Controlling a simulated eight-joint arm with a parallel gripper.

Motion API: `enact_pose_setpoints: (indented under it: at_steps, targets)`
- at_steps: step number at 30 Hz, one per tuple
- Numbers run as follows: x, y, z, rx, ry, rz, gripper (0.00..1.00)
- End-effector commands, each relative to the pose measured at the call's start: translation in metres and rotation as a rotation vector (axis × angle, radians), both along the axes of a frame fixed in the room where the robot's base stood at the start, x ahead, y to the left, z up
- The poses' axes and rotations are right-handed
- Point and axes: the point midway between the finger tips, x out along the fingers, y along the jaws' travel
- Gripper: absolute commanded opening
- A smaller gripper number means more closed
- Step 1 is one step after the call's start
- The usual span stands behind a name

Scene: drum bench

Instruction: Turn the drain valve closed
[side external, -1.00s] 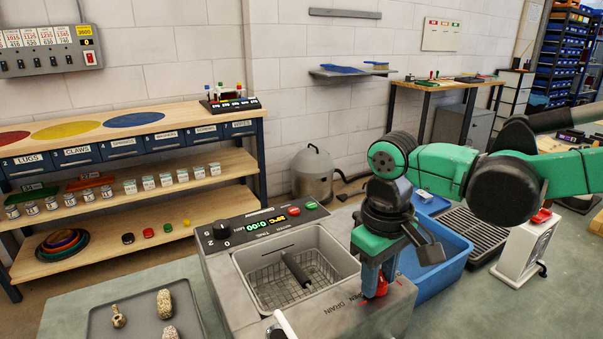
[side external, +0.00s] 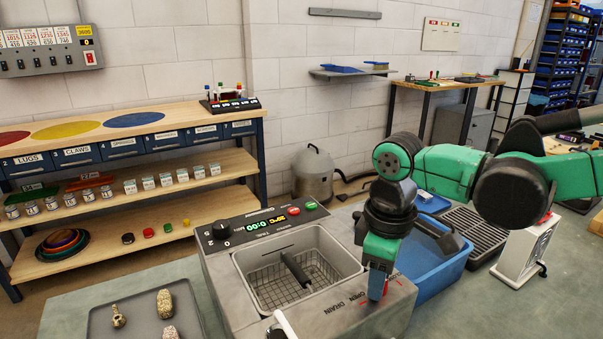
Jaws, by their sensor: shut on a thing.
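The drain valve is a small red handle (side external: 385,289) on the top of the grey metal washer unit (side external: 335,322), right of its basin, beside the printed words DRAIN, OPEN and CLOSED. My gripper (side external: 377,290) points down over it in the side view and is shut on the handle. The fingers cover most of the handle, so only a little red shows. I cannot tell its exact angle.
The open basin (side external: 290,268) with a wire basket and dark handle lies left of my gripper. A blue tub (side external: 428,262) stands close on the right. A grey tray (side external: 140,318) with several stone-like pieces lies front left.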

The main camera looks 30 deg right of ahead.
Motion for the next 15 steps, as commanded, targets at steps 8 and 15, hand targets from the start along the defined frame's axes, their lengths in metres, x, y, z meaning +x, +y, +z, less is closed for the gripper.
enact_pose_setpoints:
  at_steps: [8,15]
  targets:
    - [0.0000,-0.0002,0.0003,-0.001,-0.001,0.000,0.00]
    - [0.0001,-0.0001,0.0001,-0.001,-0.001,-0.001,0.65]
